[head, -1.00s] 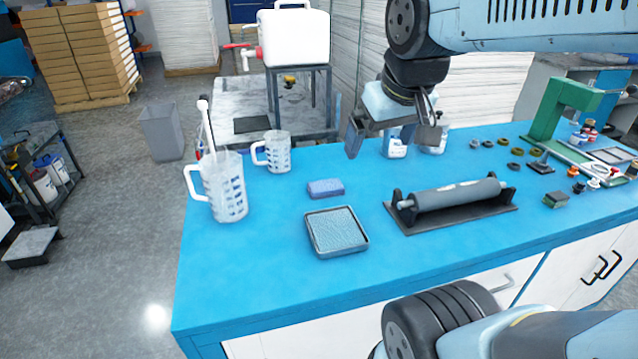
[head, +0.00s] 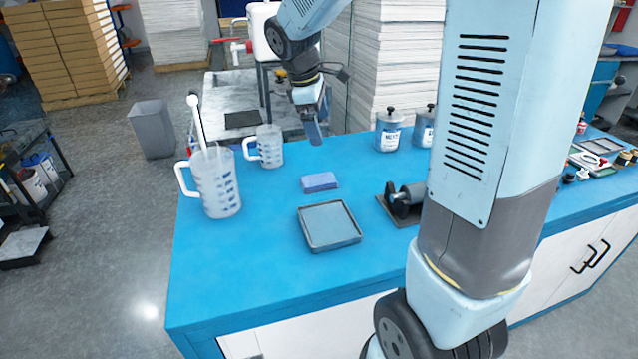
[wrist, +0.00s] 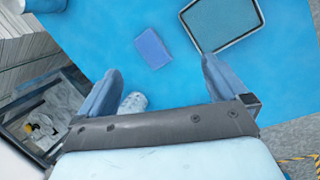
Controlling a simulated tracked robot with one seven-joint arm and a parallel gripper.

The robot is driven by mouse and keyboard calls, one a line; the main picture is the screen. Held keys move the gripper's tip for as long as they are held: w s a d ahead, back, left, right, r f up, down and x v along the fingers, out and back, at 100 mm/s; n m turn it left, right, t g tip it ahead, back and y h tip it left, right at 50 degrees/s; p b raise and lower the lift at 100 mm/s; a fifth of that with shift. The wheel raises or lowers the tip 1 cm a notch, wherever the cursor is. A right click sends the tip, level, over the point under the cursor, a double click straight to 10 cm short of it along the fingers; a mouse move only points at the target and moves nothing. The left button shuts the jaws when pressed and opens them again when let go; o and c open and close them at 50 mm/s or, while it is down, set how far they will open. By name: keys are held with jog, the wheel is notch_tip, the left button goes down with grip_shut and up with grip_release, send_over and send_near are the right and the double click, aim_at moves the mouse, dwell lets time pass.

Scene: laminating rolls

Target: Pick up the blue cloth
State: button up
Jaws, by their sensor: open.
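The blue cloth (head: 320,182) is a small folded rectangle lying flat on the blue bench top, behind the tray (head: 304,236). In the wrist view the cloth (wrist: 152,48) lies ahead of my fingertips, a little left of the middle, in full sight. My gripper (head: 316,132) is above the far part of the bench, behind the cloth and apart from it. In the wrist view my gripper (wrist: 160,68) has its two fingers spread wide with nothing held between them. The tray (wrist: 228,50) shows at the upper right there.
A large measuring jug (head: 218,185) with a stirrer and a smaller jug (head: 270,147) stand left of the cloth. Labelled cans (head: 387,132) stand at the back right. A roller (head: 408,198) is partly hidden by my arm. Bare bench surrounds the cloth.

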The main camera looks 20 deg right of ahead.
jog(key=w+a+f+n+g+h, duration=0.1)
jog(key=w+a+f+n, duration=0.3)
jog(key=w+f, duration=0.5)
jog(key=n, duration=0.1)
send_over(318, 179)
jog(key=a, duration=0.2)
jog(key=f, duration=0.8)
jog(key=shift+w+a, duration=0.15)
jog(key=shift+a, duration=0.05)
jog(key=shift+x, duration=2.7)
